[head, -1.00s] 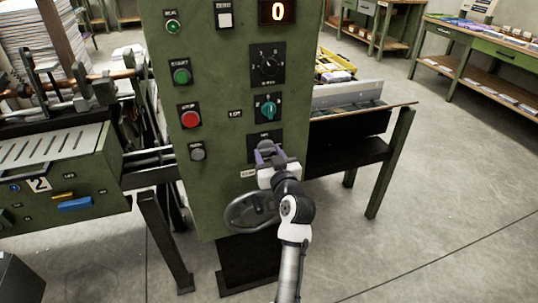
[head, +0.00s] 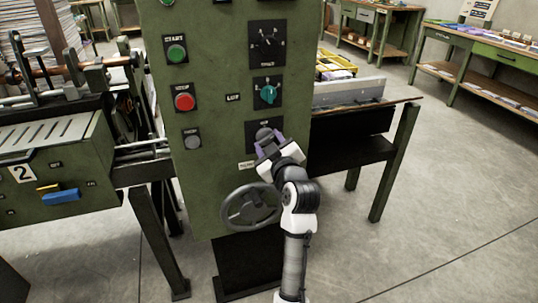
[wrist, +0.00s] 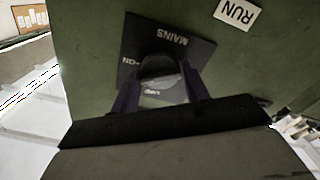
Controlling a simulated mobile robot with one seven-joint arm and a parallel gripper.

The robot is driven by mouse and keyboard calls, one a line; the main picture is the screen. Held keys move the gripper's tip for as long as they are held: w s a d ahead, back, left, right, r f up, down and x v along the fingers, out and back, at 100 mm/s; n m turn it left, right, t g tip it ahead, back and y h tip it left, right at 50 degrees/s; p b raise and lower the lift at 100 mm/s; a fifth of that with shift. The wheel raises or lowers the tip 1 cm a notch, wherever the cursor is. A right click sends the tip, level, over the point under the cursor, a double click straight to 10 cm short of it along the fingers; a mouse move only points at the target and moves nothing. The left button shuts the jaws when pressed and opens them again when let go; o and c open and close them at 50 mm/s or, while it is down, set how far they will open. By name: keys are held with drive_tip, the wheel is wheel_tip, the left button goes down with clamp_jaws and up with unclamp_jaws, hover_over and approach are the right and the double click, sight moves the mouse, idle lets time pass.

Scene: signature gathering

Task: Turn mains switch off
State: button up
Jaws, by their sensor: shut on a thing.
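The mains switch is a dark knob (wrist: 160,70) on a black square plate (wrist: 196,52) marked MAINS, on the green control panel (head: 215,110). In the head view the plate (head: 254,128) is partly covered by my gripper (head: 267,141). In the wrist view my gripper (wrist: 160,80) has one purple-dark finger on each side of the knob and is shut on it. The gripper is tilted in the head view. The knob's pointer direction is hard to make out.
A teal knob (head: 268,94) and another black dial (head: 267,44) sit above the mains plate. A red button (head: 184,102) and a green button (head: 176,53) are to the left. A handwheel (head: 250,207) is just below my gripper. Open floor lies to the right.

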drive_tip(key=n+b, duration=1)
drive_tip(key=n, duration=0.1)
drive_tip(key=shift+n, duration=0.3)
drive_tip(key=shift+r+b, duration=0.1)
drive_tip(key=shift+b, duration=0.25)
drive_tip(key=o, duration=1)
drive_tip(key=v, duration=1.3)
drive_tip(key=shift+s+d, duration=0.2)
drive_tip(key=shift+s, duration=0.15)
